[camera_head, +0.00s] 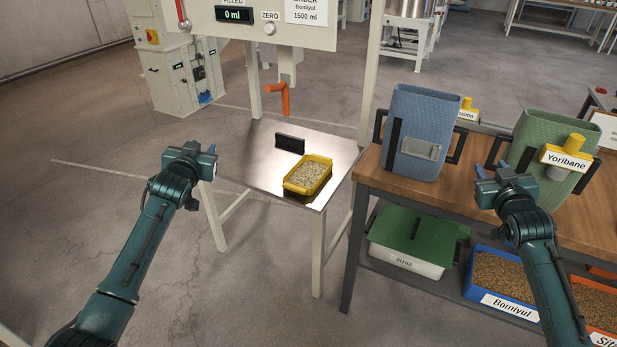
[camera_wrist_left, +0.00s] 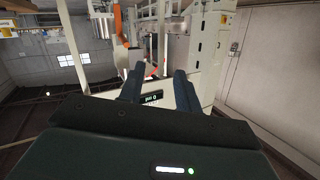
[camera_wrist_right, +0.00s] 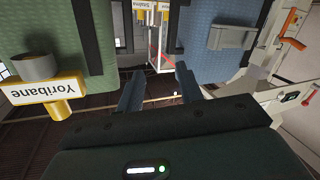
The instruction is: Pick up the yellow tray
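The yellow tray (camera_head: 308,175) sits on the metal table (camera_head: 262,179) under the dispenser, filled with pale grain. My left gripper (camera_head: 206,158) is raised to the left of the tray, apart from it. In the left wrist view its two fingers (camera_wrist_left: 160,88) stand apart with nothing between them. My right gripper (camera_head: 484,172) is well to the right of the tray, over the wooden table in front of the green bin. In the right wrist view its fingers (camera_wrist_right: 160,92) are apart and empty. The tray cannot be made out in either wrist view.
A black block (camera_head: 290,143) stands behind the tray. An orange lever (camera_head: 284,98) hangs above it. A blue bin (camera_head: 420,125) and a green bin (camera_head: 545,140) stand on the wooden table (camera_head: 400,190). Below are a green-lidded box (camera_head: 415,235) and a blue grain crate (camera_head: 503,280).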

